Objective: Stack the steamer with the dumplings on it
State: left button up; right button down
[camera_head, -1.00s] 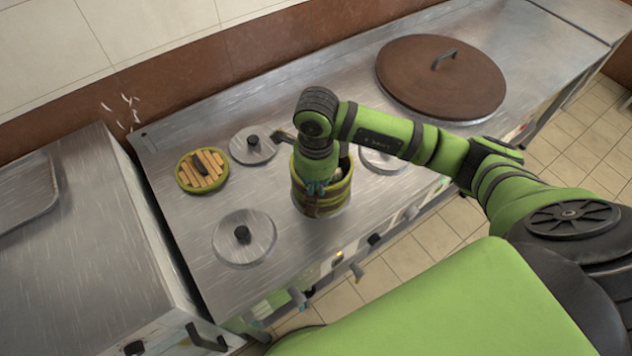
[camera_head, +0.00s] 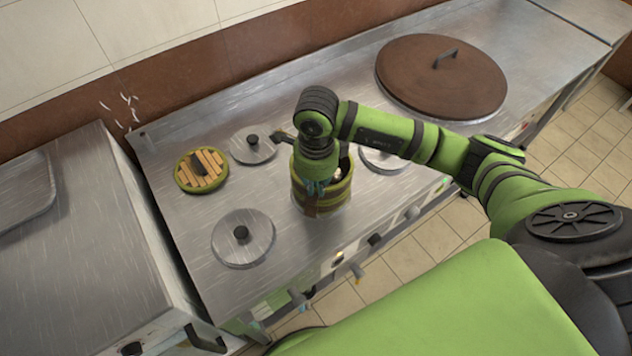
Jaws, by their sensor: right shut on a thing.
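A round bamboo steamer (camera_head: 333,203) with green and yellow bands stands over the middle of the steel counter. A pale thing, perhaps a dumpling, shows inside it at the right. My right gripper (camera_head: 315,192) points down at the steamer's near-left wall and is shut on it; my wrist hides part of the steamer. I cannot tell whether the steamer touches the surface below. A round slatted bamboo lid (camera_head: 212,181) with a dark handle lies to the left. My left gripper is not clearly visible.
Round metal lids with black knobs lie on the counter: one at front left (camera_head: 243,252), one behind (camera_head: 262,150), and one partly hidden at the right (camera_head: 382,158). A large brown lid (camera_head: 432,84) covers the back right. Knobs line the front edge.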

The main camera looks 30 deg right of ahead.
jog(key=shift+f, duration=0.2)
jog(key=c, duration=1.6)
grip_release()
notch_tip(320, 180, up, 11)
jog(key=p, duration=0.6)
jog(key=shift+p, duration=0.3)
